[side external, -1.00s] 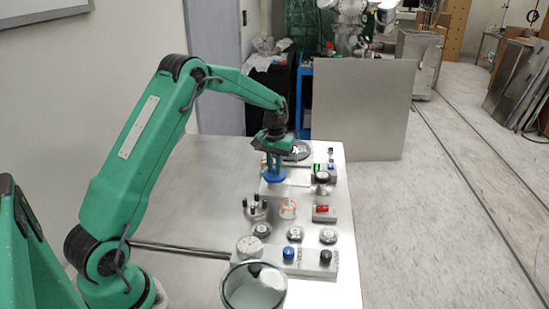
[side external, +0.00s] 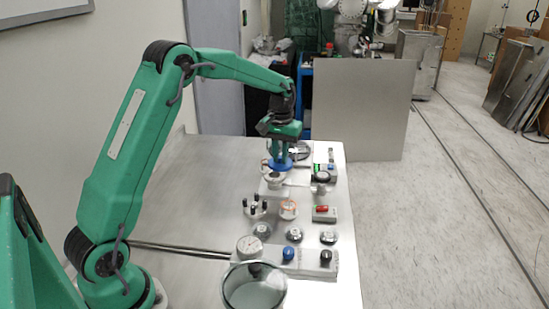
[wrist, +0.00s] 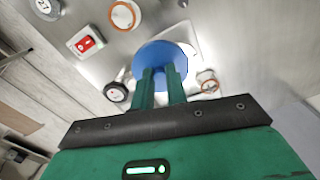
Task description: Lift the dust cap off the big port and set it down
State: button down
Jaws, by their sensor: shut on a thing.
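The blue dust cap (side external: 280,165) is a flat round disc held in my gripper (side external: 281,155), whose fingers point down over the bench. The big port (side external: 274,181) shows as a pale grey ring with its opening uncovered, just below and left of the cap in the side view. The cap seems to be above the port and apart from it. In the wrist view the blue cap (wrist: 158,56) sits at the fingertips of my gripper (wrist: 163,72), which are shut on it. The cap hides what lies behind it there.
Around the port are a fitting with dark posts (side external: 256,208), a red switch (side external: 322,210), a black-topped knob (side external: 322,177) and a dial gauge (side external: 249,246). A glass vessel (side external: 253,292) stands at the near edge. The bench (side external: 190,195) is bare on the left.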

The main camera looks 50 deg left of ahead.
jog(key=s+d+r, duration=0.1)
jog(key=d+r, duration=0.3)
jog(key=d, duration=0.3)
jog(key=shift+s+d+r, duration=0.25)
jog(key=shift+s+r, duration=0.05)
jog(key=shift+s, duration=0.05)
jog(key=shift+r, duration=0.1)
jog(key=shift+r, duration=1.35)
jog(key=shift+w, duration=0.1)
jog(key=w+a+f, duration=0.3)
jog(key=w+f, duration=0.5)
jog(key=w, duration=0.3)
dwell(0.3)
jog(key=a+f, duration=0.2)
jog(key=a, duration=0.1)
jog(key=w+a+f, duration=0.1)
jog(key=a+f, duration=0.1)
jog(key=a, duration=0.2)
jog(key=w+a+f, duration=0.1)
jog(key=a+f, duration=0.2)
jog(key=a, duration=0.1)
jog(key=shift+w+a, duration=0.25)
